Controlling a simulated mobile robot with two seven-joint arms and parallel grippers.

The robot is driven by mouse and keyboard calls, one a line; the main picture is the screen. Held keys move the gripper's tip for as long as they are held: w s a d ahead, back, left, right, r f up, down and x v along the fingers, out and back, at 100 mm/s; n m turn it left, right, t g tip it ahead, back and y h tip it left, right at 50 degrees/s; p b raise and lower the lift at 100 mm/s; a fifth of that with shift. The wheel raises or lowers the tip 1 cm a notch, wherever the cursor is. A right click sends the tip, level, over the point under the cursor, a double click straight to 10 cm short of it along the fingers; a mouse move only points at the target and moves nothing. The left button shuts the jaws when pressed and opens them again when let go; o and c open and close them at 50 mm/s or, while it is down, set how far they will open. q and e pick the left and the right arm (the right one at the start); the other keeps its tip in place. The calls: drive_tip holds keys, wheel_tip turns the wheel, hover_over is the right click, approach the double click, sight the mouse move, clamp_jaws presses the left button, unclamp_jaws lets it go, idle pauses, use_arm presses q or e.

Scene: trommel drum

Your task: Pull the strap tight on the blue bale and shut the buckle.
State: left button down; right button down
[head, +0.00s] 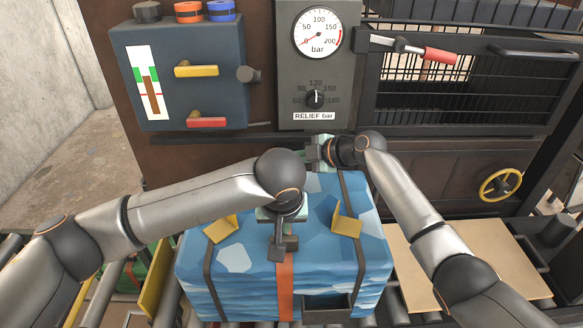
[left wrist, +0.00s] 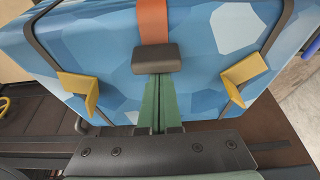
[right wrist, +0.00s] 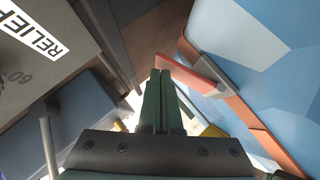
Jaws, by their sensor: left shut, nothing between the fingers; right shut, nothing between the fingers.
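The blue bale (head: 235,260) sits below both my arms. An orange strap (head: 285,290) runs down its near face and also shows in the left wrist view (left wrist: 152,20). My right gripper (right wrist: 160,75) is shut and empty behind the bale's far edge. An orange band (right wrist: 250,130) runs along the bale there.
Two dark bands and yellow corner pieces (head: 220,230) (head: 346,222) lie on the bale. The machine front behind has a pressure gauge (head: 318,34), a relief knob (head: 315,98) and handles close to my right gripper. A tan sheet (head: 480,260) lies on the right.

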use_arm(q)
drive_tip(key=shift+s+d+f, duration=0.1)
drive_tip(key=shift+s+f, duration=0.15)
drive_tip(key=shift+s, duration=0.15)
use_arm(e)
drive_tip(key=shift+w+f, duration=0.8)
drive_tip(key=shift+f, duration=0.3)
drive_tip(key=shift+w+r, duration=0.1)
drive_tip(key=shift+r, duration=0.45)
wheel_tip(320, 180, up, 3)
drive_tip(key=shift+r, duration=0.1)
drive_tip(key=d+r, duration=0.6)
drive_tip(key=d, duration=0.1)
drive_tip(key=shift+r, duration=0.35)
